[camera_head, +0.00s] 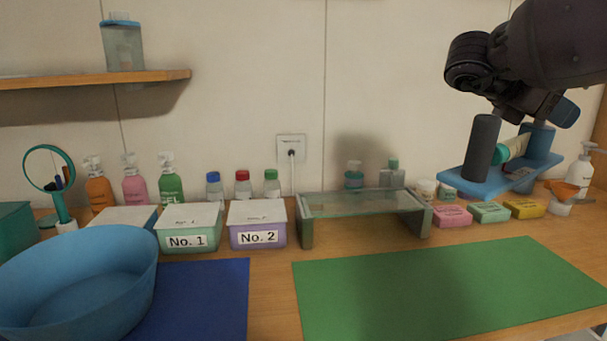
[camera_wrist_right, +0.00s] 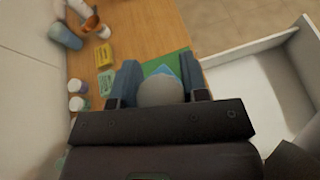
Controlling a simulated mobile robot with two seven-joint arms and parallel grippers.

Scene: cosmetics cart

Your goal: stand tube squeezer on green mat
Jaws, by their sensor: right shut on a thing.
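The tube squeezer (camera_head: 470,181) has a flat blue plate and a cream and teal roller part. It is up in the air at the right, above the row of small boxes, with its plate slightly tilted. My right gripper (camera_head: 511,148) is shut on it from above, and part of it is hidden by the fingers. In the right wrist view a grey rounded part of the tube squeezer (camera_wrist_right: 162,91) sits between the fingers. The green mat (camera_head: 440,290) lies bare at the front right of the table, apart from the squeezer. My left gripper is not in view.
Pink, green and yellow boxes (camera_head: 490,212) stand behind the mat. A glass-topped stand (camera_head: 362,202) is behind the mat's left part. A blue mat (camera_head: 205,295) and blue basin (camera_head: 75,285) lie at the left. A white bottle (camera_head: 580,172) stands far right.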

